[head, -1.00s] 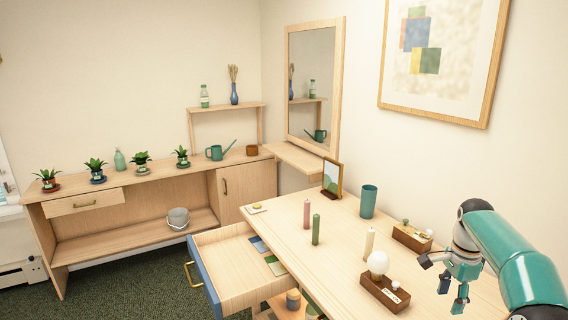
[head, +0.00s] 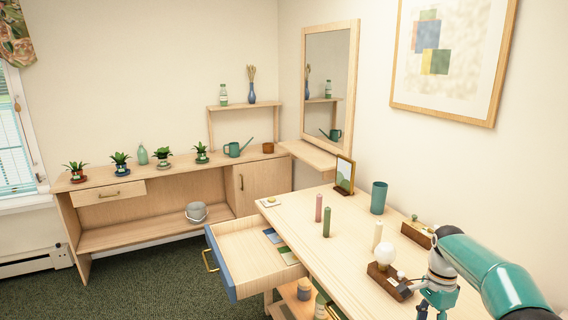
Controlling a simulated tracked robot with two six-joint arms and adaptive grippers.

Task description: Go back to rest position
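My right gripper (head: 434,306) is at the lower right of the head view, over the right part of the light wooden desk (head: 290,212). Its fingers point down and are partly cut off by the bottom edge of the picture. The fingertips look spread apart, with nothing seen between them. My teal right arm comes in from the right edge. My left gripper is not in the head view.
The desk's blue-fronted drawer (head: 221,264) stands pulled out. A wooden lamp base with a round bulb (head: 386,254) is close left of my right gripper. Candles (head: 327,221), a teal cup (head: 379,197) and a photo frame (head: 345,174) stand on the desk. Carpet (head: 140,285) at left is clear.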

